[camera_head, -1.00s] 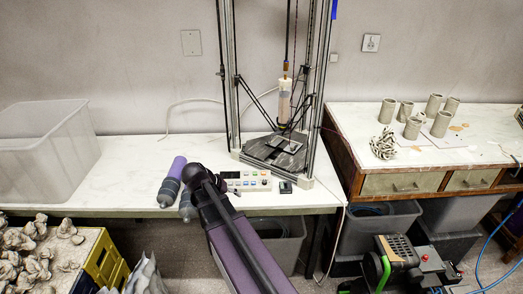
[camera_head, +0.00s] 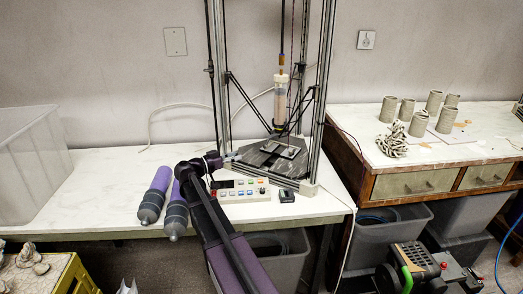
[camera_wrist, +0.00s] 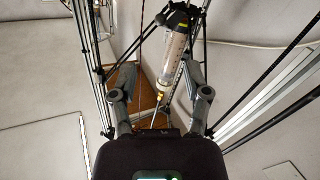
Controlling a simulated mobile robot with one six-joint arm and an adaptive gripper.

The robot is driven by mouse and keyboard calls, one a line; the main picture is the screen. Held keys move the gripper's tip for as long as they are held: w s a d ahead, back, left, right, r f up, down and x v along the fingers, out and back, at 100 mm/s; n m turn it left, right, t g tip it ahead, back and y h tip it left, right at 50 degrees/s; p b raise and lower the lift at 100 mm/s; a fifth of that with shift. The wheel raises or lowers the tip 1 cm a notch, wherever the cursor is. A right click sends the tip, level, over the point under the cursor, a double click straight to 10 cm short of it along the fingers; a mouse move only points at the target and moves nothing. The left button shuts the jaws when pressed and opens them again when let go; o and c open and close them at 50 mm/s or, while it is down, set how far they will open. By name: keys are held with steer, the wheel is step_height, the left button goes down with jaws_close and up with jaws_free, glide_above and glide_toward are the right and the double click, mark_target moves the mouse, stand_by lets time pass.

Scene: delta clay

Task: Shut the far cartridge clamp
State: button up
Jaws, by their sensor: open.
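The clear cartridge (camera_head: 281,98) hangs upright inside the delta printer frame, with an amber fitting at its top and a dark holder (camera_head: 277,128) at its lower end. In the wrist view the cartridge (camera_wrist: 174,55) runs slanted, with a dark collar (camera_wrist: 178,20) marked yellow at one end. I cannot make out the far clamp or its lever clearly. My gripper (camera_head: 226,159) is in front of the printer's left post, low and left of the cartridge. In the wrist view my gripper (camera_wrist: 157,78) is open and empty, its fingers apart with the cartridge beyond them.
A control box (camera_head: 240,190) with coloured buttons sits on the white bench (camera_head: 100,185) below my gripper. Two purple-and-grey cylinders (camera_head: 153,196) lie left of my arm. Printer posts (camera_head: 323,90) and rods surround the cartridge. Clay cups (camera_head: 418,124) stand on the right bench.

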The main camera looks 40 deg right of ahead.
mark_target(265, 147)
stand_by(0.3)
steer(key=d, duration=0.4)
steer(key=s+d, duration=0.1)
steer(key=d, duration=0.8)
steer(key=shift+s+d, duration=0.25)
jaws_close()
